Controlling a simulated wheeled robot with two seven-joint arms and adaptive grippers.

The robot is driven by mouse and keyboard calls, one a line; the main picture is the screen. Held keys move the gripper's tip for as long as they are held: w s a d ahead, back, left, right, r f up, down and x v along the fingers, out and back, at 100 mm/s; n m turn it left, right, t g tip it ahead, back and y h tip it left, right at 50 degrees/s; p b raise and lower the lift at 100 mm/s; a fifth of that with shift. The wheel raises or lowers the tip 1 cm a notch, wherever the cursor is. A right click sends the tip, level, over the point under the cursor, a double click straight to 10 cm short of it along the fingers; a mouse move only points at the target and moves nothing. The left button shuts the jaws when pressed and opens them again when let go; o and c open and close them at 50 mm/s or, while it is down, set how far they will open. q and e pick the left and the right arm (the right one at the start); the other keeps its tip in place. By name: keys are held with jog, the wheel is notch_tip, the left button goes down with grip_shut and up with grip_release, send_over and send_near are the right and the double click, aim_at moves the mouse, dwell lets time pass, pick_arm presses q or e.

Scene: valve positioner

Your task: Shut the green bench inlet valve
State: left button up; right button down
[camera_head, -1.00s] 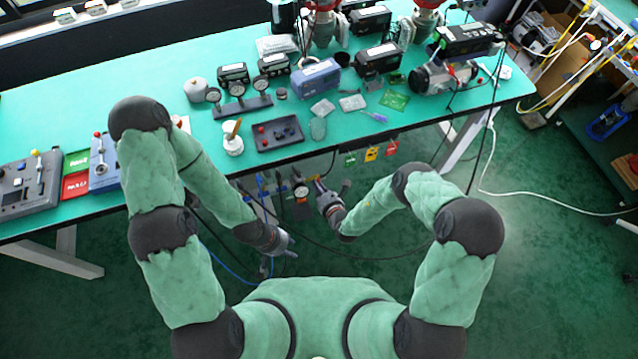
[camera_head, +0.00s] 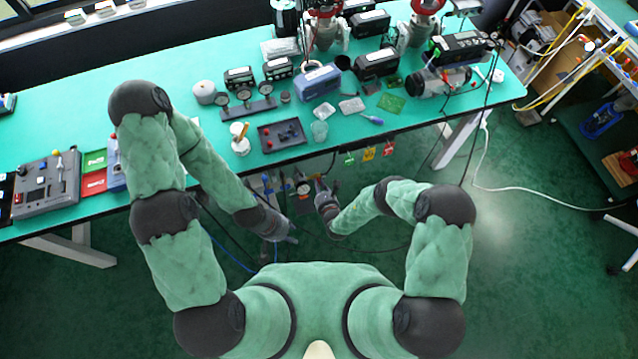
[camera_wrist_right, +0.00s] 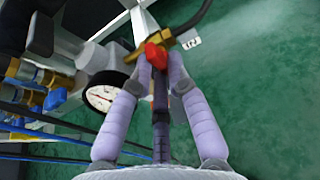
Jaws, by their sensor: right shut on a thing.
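The inlet valve shows in the right wrist view as a brass body (camera_wrist_right: 186,38) with a red handle (camera_wrist_right: 153,56), a dark hose above it and a white "IN" tag (camera_wrist_right: 191,43) beside it. My right gripper (camera_wrist_right: 158,58) is shut on the red handle, its fingertips on both sides of it. In the head view, my right gripper (camera_head: 319,186) is just below the bench's front edge, and the valve is too small to make out there. My left gripper (camera_head: 291,236) hangs lower, below the bench edge, apart from the valve; its jaws are too small to read.
A round white gauge (camera_wrist_right: 102,97) and brass and blue fittings (camera_wrist_right: 40,80) sit left of my right gripper. The green bench (camera_head: 400,112) above is crowded with instruments. Coloured tags (camera_head: 369,152) hang from its front edge. Floor (camera_head: 545,240) at right is mostly clear.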

jog(key=shift+s+f, duration=0.1)
dwell(0.3)
jog(key=c, duration=1.2)
grip_release()
jog(key=v, duration=1.2)
